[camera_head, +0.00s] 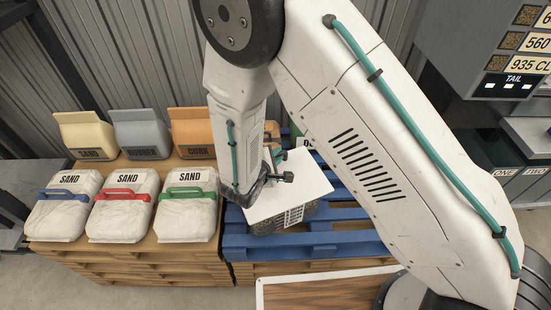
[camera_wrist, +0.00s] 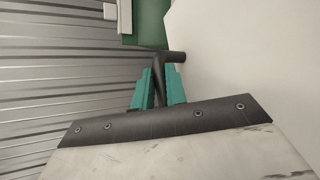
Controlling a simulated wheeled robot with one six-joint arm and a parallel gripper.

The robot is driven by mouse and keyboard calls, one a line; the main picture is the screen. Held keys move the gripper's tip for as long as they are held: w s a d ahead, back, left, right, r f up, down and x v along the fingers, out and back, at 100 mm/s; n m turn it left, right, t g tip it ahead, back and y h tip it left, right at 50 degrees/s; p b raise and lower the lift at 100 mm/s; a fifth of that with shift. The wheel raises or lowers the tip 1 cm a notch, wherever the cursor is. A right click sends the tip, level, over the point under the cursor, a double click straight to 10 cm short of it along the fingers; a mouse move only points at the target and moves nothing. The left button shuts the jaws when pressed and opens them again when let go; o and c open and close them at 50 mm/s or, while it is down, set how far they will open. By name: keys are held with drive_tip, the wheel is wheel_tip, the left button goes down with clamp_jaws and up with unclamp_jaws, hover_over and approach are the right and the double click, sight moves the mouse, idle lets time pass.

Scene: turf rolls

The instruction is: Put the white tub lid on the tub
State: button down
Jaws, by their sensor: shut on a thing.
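The white tub lid (camera_head: 308,187) is a flat square plate with a dark handle (camera_head: 287,177) on top. My gripper (camera_head: 275,165) is shut on that handle; in the wrist view its teal fingers (camera_wrist: 160,90) close on either side of the black bar, with the pale lid (camera_wrist: 240,60) at the right. The tub (camera_head: 294,216), with dark contents or sides and a barcode label, stands under the lid on the blue pallet (camera_head: 335,240). The lid hides most of the tub's top. I cannot tell whether the lid touches the rim.
White SAND bags (camera_head: 127,208) with blue, red and green handles stand on a wooden pallet at the left. Yellow, grey and orange bags (camera_head: 192,130) stand behind them. A wood-topped surface (camera_head: 320,292) is in front. A grey machine (camera_head: 490,60) stands at the right.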

drive_tip(key=shift+w+a+f, duration=0.1)
drive_tip(key=shift+w+f, duration=0.05)
drive_tip(key=shift+w, duration=0.45)
drive_tip(key=shift+w+a+f, duration=0.1)
drive_tip(key=shift+w, duration=0.5)
wheel_tip(320, 180, down, 3)
drive_tip(key=shift+f, duration=0.15)
drive_tip(key=c, duration=1.4)
unclamp_jaws()
drive_tip(key=v, duration=1.2)
drive_tip(key=shift+d, duration=0.1)
